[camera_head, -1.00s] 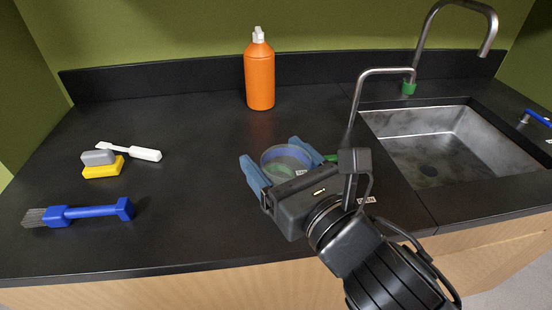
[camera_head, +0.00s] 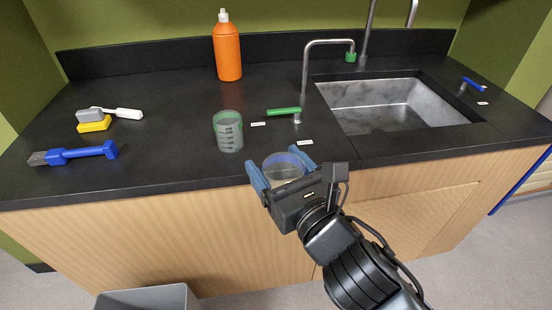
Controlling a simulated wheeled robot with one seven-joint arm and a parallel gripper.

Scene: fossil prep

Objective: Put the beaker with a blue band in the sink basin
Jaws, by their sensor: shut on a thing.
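The beaker with a blue band (camera_head: 284,162) is clear, with the band near its rim. My gripper (camera_head: 277,163) is shut on it, one blue finger on each side. The gripper body hides the beaker's lower part. The beaker shows over the counter's front edge; I cannot tell its height. The sink basin (camera_head: 395,105) is a steel recess in the counter, to the right of and behind my gripper. It looks empty.
A beaker with a green band (camera_head: 228,132) stands left of the held beaker. An orange bottle (camera_head: 227,52) stands behind. Brushes lie far left. A grey bin (camera_head: 148,298) stands below.

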